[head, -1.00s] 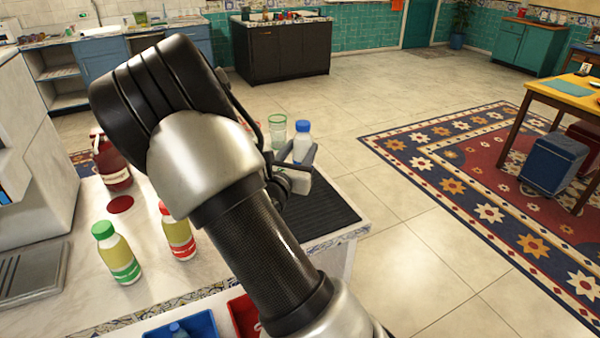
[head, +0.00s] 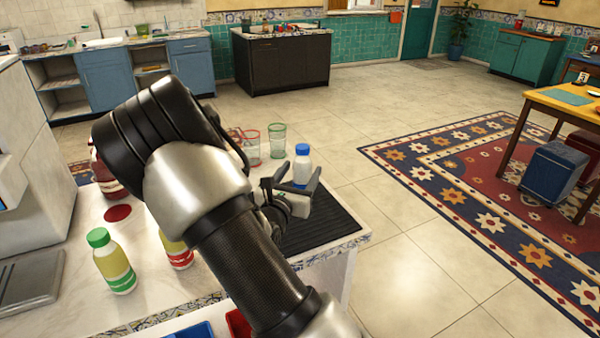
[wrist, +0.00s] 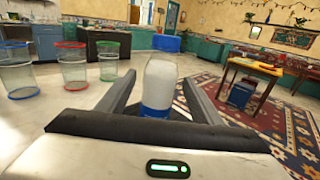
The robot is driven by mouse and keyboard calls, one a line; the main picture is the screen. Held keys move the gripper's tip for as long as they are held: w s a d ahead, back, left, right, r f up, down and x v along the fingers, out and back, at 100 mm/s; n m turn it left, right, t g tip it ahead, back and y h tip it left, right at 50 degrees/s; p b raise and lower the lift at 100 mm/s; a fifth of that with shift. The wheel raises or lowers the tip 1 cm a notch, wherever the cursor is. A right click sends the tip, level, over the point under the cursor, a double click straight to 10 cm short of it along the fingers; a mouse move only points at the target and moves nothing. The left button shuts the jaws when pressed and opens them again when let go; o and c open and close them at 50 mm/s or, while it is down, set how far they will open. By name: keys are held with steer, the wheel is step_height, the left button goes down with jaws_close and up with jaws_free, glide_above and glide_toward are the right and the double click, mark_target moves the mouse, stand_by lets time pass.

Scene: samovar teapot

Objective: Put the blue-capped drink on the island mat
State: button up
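The blue-capped drink (head: 302,167) is a white bottle, upright at the far end of the black ribbed mat (head: 325,226) on the near counter. My gripper (head: 297,177) is open around it, with one finger on each side. In the wrist view the bottle (wrist: 159,88) stands between the spread fingers, with gaps visible on both sides. The bottle's base is hidden behind my gripper in the head view, so its contact with the mat is not clear.
Green (head: 277,141), red (head: 252,148) and blue-rimmed (wrist: 17,72) glasses stand left of the bottle. A green-capped bottle (head: 114,264), a red-labelled bottle (head: 176,252) and a dark red jar (head: 104,176) are on the counter. Floor lies beyond its right edge.

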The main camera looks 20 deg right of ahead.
steer(key=shift+a+r, duration=0.1)
steer(key=shift+r, duration=0.05)
steer(key=p+v, duration=0.1)
steer(key=v, duration=1)
steer(key=shift+s+a, duration=0.1)
steer(key=shift+s, duration=0.05)
steer(key=shift+s+r+m+h, duration=0.2)
steer(key=shift+s+m+h, duration=0.1)
steer(key=shift+s, duration=0.05)
steer(key=s+d+r+m+g+h, duration=0.2)
steer(key=s+d+r+m+g, duration=0.2)
steer(key=s+d+m+g, duration=0.4)
steer(key=s+a+m+g+y, duration=0.2)
steer(key=s+m+g+y, duration=0.3)
steer(key=s+m, duration=0.6)
steer(key=s+a+r+m+t+y, duration=0.1)
steer(key=a+r+m+t+y, duration=0.1)
steer(key=a+r+m+y, duration=0.2)
steer(key=s+a+r+m+t+y, duration=0.2)
steer(key=a+r+m+t+y, duration=0.1)
steer(key=a, duration=0.7)
steer(key=r+y, duration=0.1)
steer(key=y, duration=0.1)
steer(key=shift+a+r+m+y, duration=0.15)
steer(key=shift+r+m+y, duration=0.1)
steer(key=shift+m+y, duration=0.15)
